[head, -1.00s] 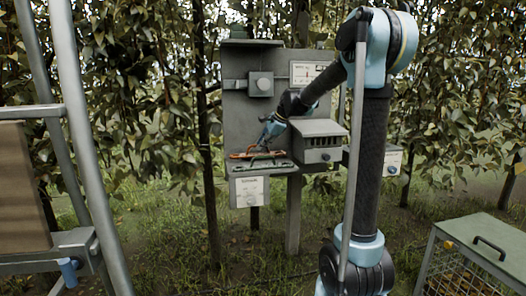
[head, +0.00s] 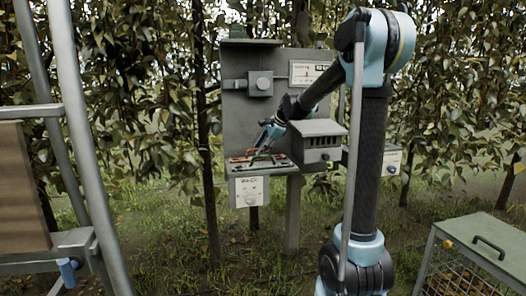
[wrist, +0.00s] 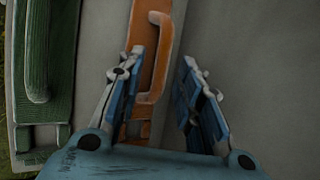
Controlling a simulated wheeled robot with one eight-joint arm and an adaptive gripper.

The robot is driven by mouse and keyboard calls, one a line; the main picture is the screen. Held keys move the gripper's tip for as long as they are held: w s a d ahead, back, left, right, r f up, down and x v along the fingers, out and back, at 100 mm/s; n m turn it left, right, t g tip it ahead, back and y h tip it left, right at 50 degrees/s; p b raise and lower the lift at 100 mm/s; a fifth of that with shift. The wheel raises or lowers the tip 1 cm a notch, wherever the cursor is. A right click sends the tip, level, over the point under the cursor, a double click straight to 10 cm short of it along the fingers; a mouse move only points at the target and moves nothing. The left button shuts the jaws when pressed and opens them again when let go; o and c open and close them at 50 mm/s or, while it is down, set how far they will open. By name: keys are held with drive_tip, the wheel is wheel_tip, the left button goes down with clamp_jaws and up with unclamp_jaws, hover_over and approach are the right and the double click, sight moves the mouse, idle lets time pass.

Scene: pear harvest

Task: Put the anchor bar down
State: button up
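The orange bar (wrist: 157,50), which I take to be the anchor bar, has a raised loop handle and lies along the grey shelf surface in the wrist view. In the head view the orange bar (head: 238,159) lies on the small shelf of the grey panel. My gripper (wrist: 162,65) is open, its two blue fingers apart; the handle is between them, closer to the left finger. My gripper (head: 262,148) also shows just above the bar in the head view. The left finger hides part of the bar.
A green bar (wrist: 45,60) with a handle lies left of the orange one in the wrist view. A grey slotted box (head: 318,155) stands right of the shelf. A metal frame (head: 85,150) is at left, a lidded mesh crate (head: 490,232) at lower right.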

drive_tip(key=v, duration=1.2)
drive_tip(key=s+d+f+n+h, duration=0.2)
drive_tip(key=s+d+f+n, duration=0.2)
drive_tip(key=s+f, duration=0.5)
drive_tip(key=s+d+f+n+g+h, duration=0.1)
drive_tip(key=s+d+f+n, duration=0.4)
drive_tip(key=s, duration=1.1)
drive_tip(key=s+d+f+n+h, duration=0.3)
drive_tip(key=s+d+f+n, duration=0.2)
drive_tip(key=s+d+f, duration=0.4)
drive_tip(key=s+f, duration=0.4)
drive_tip(key=shift+s+d+f+g, duration=0.3)
drive_tip(key=shift+d+f, duration=0.1)
drive_tip(key=shift+w+f, duration=0.2)
drive_tip(key=shift+w, duration=0.25)
